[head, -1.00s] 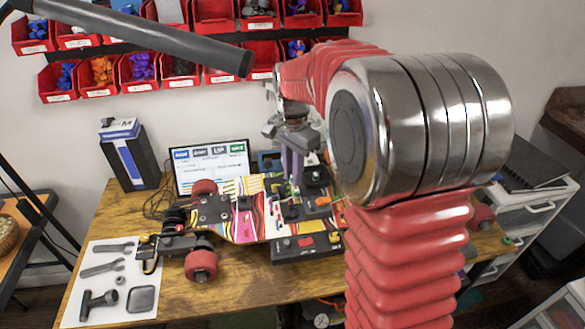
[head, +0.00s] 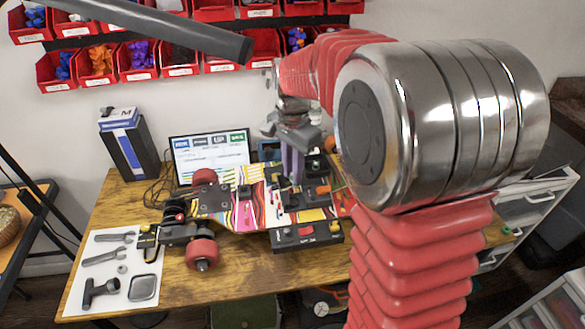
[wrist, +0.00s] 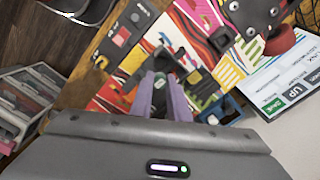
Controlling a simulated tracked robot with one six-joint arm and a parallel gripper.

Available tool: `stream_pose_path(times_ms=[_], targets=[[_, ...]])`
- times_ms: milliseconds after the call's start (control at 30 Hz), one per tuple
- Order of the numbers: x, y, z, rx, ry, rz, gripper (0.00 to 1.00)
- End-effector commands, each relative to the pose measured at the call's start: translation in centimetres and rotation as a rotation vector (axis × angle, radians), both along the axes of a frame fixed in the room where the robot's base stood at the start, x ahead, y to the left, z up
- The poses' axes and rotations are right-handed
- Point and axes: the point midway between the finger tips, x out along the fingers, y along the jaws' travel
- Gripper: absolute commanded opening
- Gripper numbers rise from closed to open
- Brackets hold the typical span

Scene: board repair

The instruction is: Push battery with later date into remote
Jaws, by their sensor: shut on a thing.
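My gripper (head: 292,180) points down over the colourful skateboard (head: 243,205) on the wooden desk. In the wrist view my gripper's purple fingers (wrist: 161,106) are close together around a small dark thing, mostly hidden between them. A flat black box with a red patch and a yellow knob (head: 305,237) lies at the board's front edge; it also shows in the wrist view (wrist: 118,38). I cannot tell whether it is the remote. No battery or printed date can be made out in either view.
A lit screen (head: 210,152) and a dark upright box (head: 128,145) stand behind the board. Tools lie on a white sheet (head: 105,250) at the left. Red bins (head: 140,60) hang on the wall. A white drawer unit (head: 520,215) stands at the right.

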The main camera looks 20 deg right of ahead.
Motion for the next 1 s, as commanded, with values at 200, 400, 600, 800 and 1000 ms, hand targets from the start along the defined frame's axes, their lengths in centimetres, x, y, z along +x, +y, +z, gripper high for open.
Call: stream_pose_path(times_ms=[200, 400, 600, 800, 1000], targets=[[0.0, 0.0, -1.0, 0.0, 0.0, 0.0, 0.0], [0.0, 0.0, -1.8, 0.001, 0.001, 0.0, 0.0], [0.0, 0.0, -2.6, 0.0, 0.0, 0.0, 0.0], [0.0, 0.0, -3.5, 0.0, 0.0, 0.0, 0.0], [0.0, 0.0, -4.4, 0.001, 0.001, 0.0, 0.0]])
